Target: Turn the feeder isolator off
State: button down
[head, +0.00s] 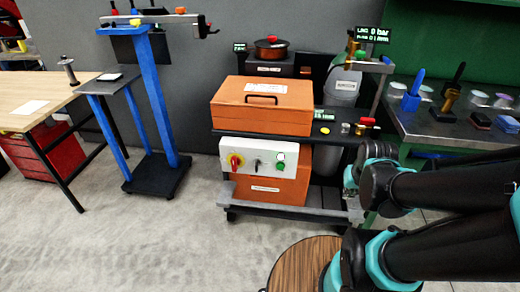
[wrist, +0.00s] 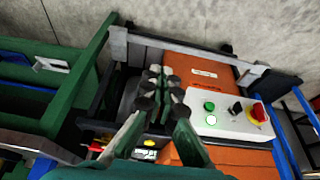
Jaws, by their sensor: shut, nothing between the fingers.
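In the wrist view the switch (wrist: 258,113) is at the right end of the panel (wrist: 225,121), partly at an angle. Its exact handle position is too small to tell. My gripper (wrist: 159,88) is shut and empty in the wrist view, to the left of the panel and apart from the switch. In the head view my arm comes in from the right, and the fingers are not clearly seen.
A black selector (head: 257,165) and green button (head: 281,156) share the panel. An orange toolbox (head: 262,104) sits above on the cart. A gas cylinder (head: 343,86) and a green bench (head: 455,132) stand to the right. A round wooden stool top (head: 297,265) is in front.

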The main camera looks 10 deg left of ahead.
aim_at(235, 161)
jog(key=j, duration=1)
jog(key=i+j, duration=0.1)
jog(key=j, duration=0.9)
